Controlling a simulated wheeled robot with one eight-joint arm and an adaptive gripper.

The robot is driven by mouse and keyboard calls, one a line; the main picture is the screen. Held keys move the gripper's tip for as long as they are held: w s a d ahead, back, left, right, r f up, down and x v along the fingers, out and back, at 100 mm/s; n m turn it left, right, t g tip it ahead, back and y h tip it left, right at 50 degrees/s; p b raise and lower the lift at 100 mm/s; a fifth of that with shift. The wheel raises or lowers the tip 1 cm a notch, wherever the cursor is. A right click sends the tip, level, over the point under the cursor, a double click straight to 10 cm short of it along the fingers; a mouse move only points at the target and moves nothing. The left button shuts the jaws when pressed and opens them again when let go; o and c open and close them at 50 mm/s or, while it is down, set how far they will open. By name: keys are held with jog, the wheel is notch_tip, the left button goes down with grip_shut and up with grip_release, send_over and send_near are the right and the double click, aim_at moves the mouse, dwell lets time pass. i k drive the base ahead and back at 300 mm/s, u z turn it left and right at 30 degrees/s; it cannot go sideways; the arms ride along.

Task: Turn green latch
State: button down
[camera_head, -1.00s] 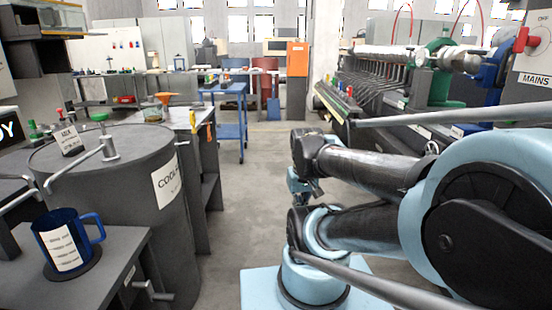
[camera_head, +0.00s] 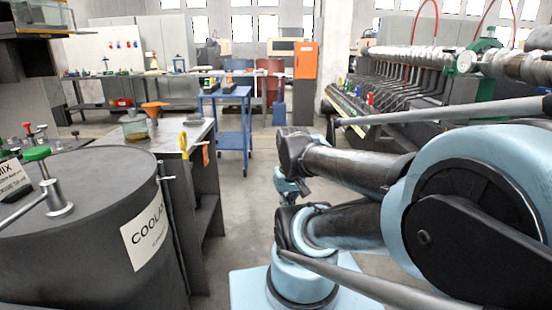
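A green knob (camera_head: 37,153) shows at the left, above a grey post with a lever arm (camera_head: 58,198) on the lid of a dark barrel (camera_head: 90,240). The barrel carries a white label starting "COOL". I cannot tell whether this green knob is the green latch of the task. My arm is folded at the right, well apart from the barrel. A small blue and dark part at its far end, perhaps my gripper (camera_head: 290,188), is partly hidden by my arm links, and its fingers cannot be made out.
A grey bench (camera_head: 185,140) with a glass jar and orange funnel stands behind the barrel. A blue cart (camera_head: 232,130) and an orange cabinet (camera_head: 306,60) are farther back. A long machine (camera_head: 410,75) lines the right. The floor (camera_head: 240,215) between is clear.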

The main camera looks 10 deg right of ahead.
aim_at(446, 71)
jog(key=z, duration=0.15)
jog(key=i, duration=1.05)
jog(key=z, duration=0.75)
jog(key=i, duration=0.85)
jog(key=z, duration=1.1)
jog(key=i, duration=0.7)
jog(key=z, duration=0.45)
